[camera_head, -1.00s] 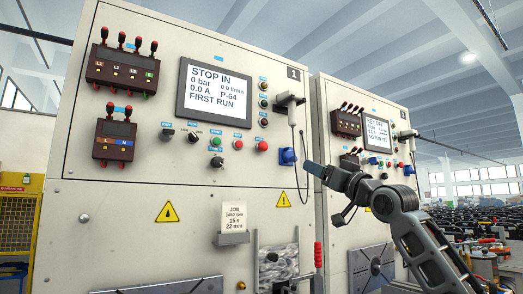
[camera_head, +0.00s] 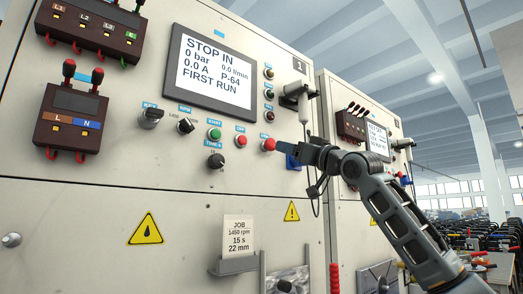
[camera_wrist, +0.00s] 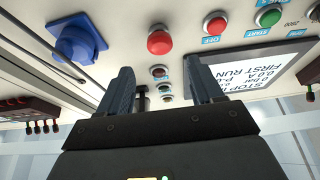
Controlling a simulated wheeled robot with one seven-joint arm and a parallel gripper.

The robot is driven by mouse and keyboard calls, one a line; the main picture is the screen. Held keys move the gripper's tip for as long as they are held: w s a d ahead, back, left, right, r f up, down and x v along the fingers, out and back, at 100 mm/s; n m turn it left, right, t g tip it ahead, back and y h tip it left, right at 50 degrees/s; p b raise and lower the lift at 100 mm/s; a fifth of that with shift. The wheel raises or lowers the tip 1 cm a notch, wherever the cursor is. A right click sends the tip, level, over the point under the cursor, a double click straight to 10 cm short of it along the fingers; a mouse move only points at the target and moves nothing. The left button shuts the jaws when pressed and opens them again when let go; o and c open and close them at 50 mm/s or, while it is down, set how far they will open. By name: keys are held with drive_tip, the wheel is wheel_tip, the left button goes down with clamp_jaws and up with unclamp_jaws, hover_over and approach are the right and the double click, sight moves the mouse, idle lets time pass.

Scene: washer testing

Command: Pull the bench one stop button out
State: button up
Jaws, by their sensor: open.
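The bench one stop button, a red mushroom head (camera_head: 268,145), sits at the right end of the lower control row on the bench one panel. Its screen (camera_head: 208,72) reads "STOP IN". My gripper (camera_head: 283,147) is just right of the button in the head view, its fingertips close to it; contact cannot be told there. In the wrist view my gripper (camera_wrist: 160,68) is open and empty, with the red button (camera_wrist: 160,41) ahead of the gap between the fingers, apart from both fingertips.
A smaller red OFF button (camera_head: 240,141) and a green START button (camera_head: 214,134) are left of the stop button. A blue socket (camera_wrist: 76,40) is close to one finger in the wrist view. A handset with a hanging cable (camera_head: 297,93) is above my gripper.

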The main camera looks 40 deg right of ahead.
sight(273, 144)
drive_tip(key=p+x, duration=0.2)
drive_tip(key=x, duration=0.6)
drive_tip(key=shift+w+r, duration=0.1)
clamp_jaws()
idle(0.5)
